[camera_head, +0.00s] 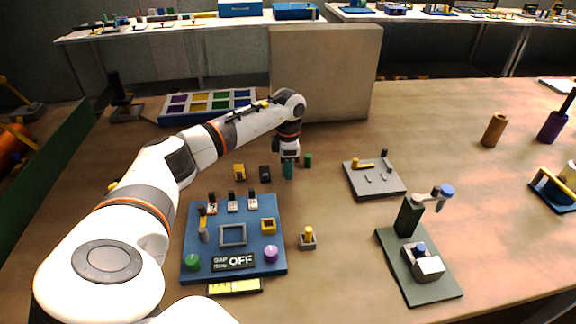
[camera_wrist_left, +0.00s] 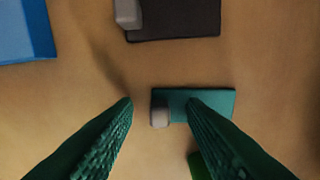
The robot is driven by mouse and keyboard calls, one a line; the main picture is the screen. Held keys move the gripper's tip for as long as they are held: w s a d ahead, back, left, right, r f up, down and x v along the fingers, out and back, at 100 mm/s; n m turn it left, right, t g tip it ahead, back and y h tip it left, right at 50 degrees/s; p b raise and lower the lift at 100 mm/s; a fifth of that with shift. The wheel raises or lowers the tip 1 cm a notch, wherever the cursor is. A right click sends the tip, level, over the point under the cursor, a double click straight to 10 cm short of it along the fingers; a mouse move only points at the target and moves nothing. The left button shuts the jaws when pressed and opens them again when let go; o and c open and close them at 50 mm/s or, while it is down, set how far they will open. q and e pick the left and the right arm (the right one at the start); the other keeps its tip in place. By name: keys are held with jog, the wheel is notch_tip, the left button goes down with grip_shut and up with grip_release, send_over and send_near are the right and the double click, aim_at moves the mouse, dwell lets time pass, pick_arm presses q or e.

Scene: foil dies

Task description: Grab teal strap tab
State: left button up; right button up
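In the left wrist view the teal strap tab (camera_wrist_left: 174,98) lies flat on the brown table, with a small grey block (camera_wrist_left: 160,117) at its left end. My left gripper (camera_wrist_left: 160,102) is open and empty. Its green ridged fingers reach in from below; the right fingertip overlaps the tab in the picture, and the left fingertip is over bare table to the tab's left. In the head view my left gripper (camera_head: 289,170) points down at the table and I cannot make out the tab apart from the fingers. My right gripper is not in view.
A black tab (camera_head: 265,173) and a yellow one (camera_head: 239,172) lie to the left. A green cylinder (camera_head: 308,160) stands close on the right. A blue panel (camera_head: 204,274) is nearer, a grey board (camera_head: 375,190) to the right. A beige block (camera_head: 325,75) stands behind.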

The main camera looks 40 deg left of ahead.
pick_arm(q)
grip_shut()
jog(key=shift+r, duration=0.1)
